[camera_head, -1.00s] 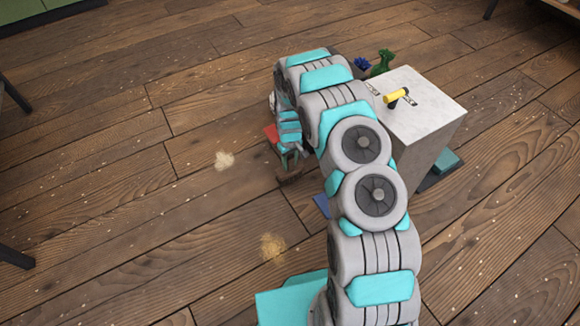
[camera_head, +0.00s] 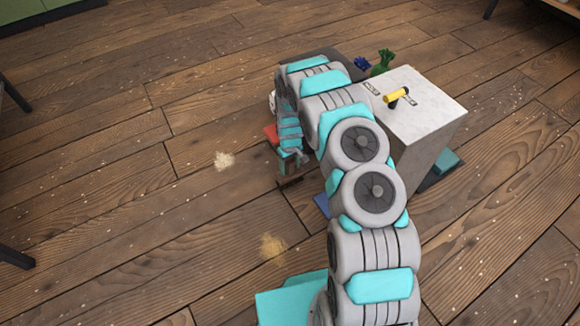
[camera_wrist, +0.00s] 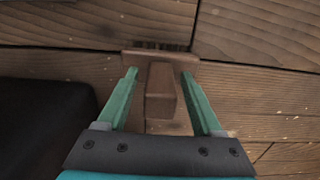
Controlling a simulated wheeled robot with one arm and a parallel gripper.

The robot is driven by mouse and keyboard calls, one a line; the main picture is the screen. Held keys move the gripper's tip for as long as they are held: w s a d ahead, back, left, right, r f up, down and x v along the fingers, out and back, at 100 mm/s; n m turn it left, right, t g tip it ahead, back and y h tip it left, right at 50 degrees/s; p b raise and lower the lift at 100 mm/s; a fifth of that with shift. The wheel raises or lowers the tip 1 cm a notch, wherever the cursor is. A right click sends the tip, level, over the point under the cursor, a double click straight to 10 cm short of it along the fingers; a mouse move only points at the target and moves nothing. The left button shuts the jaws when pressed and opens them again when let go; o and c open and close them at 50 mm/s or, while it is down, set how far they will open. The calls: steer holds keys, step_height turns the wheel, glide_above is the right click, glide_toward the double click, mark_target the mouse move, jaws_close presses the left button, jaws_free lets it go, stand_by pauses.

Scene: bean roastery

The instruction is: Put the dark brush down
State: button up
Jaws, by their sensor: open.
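The dark brush (camera_wrist: 161,93) has a brown wooden block and handle, with a strip of dark bristles along its far edge in the wrist view. Its handle lies between the two green fingers of my gripper (camera_wrist: 168,98), with a gap on each side. My gripper is open. In the head view my gripper (camera_head: 289,166) is low over the plank floor, left of the white block. The brush (camera_head: 289,183) shows there just below the fingers, partly hidden by them. I cannot tell from the views whether all of the brush touches the floor.
A white block (camera_head: 430,115) carries a yellow-handled tool (camera_head: 397,96). Behind it are a green bag (camera_head: 382,62) and a small blue item (camera_head: 362,63). A red item (camera_head: 271,133) and a blue one (camera_head: 321,205) lie near my arm. Two pale piles (camera_head: 224,161) (camera_head: 272,247) lie on open floor.

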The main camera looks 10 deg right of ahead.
step_height(320, 180, up, 13)
steer(key=shift+f, duration=0.2)
steer(key=s+d+r+m, duration=0.1)
steer(key=s+r, duration=0.7)
steer(key=r, duration=0.3)
steer(key=s+r+m, duration=0.1)
steer(key=s+r, duration=0.6)
steer(key=r, duration=0.4)
steer(key=s+r, duration=0.3)
steer(key=s, duration=0.6)
steer(key=s+r+m+g, duration=0.1)
steer(key=s+r, duration=0.2)
steer(key=s, duration=0.7)
steer(key=s+a+r, duration=0.1)
steer(key=s+r, duration=0.2)
steer(key=s, duration=0.6)
steer(key=shift+s+r+m+g, duration=0.2)
steer(key=shift+r+m+g, duration=0.1)
steer(key=shift+g, duration=0.1)
